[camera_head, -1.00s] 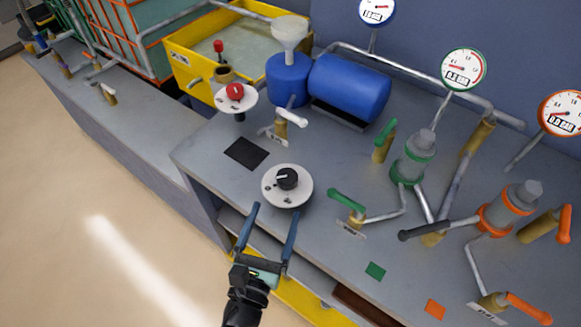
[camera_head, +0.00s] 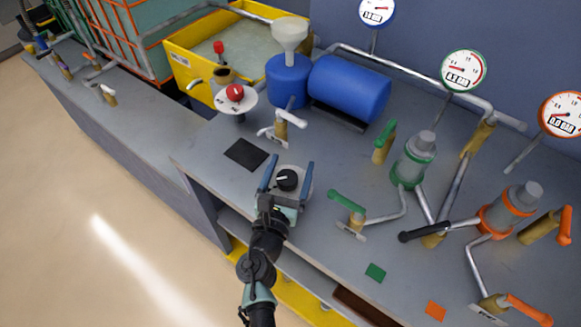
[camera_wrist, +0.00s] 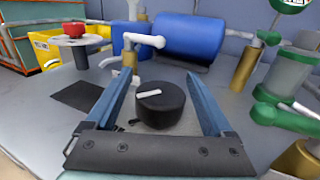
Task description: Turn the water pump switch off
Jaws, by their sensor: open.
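The water pump switch looks to be the black round knob (camera_head: 287,180) with a white pointer line, on a pale round plate (camera_head: 301,193) at the front edge of the bench. My gripper (camera_head: 288,171) is open, with one blue finger on each side of the knob. In the wrist view the knob (camera_wrist: 160,104) stands between the two fingers (camera_wrist: 157,92), with a gap visible on both sides. Its white pointer points to the left and slightly toward the camera. The plate's markings are mostly hidden by my gripper.
A red knob (camera_head: 235,92) on a white plate stands behind and left. A white-handled valve (camera_head: 290,119) is just behind the switch. A green-handled valve (camera_head: 347,201) is close on the right. A blue tank (camera_head: 349,90) lies farther back. A flat black square (camera_head: 245,154) lies left.

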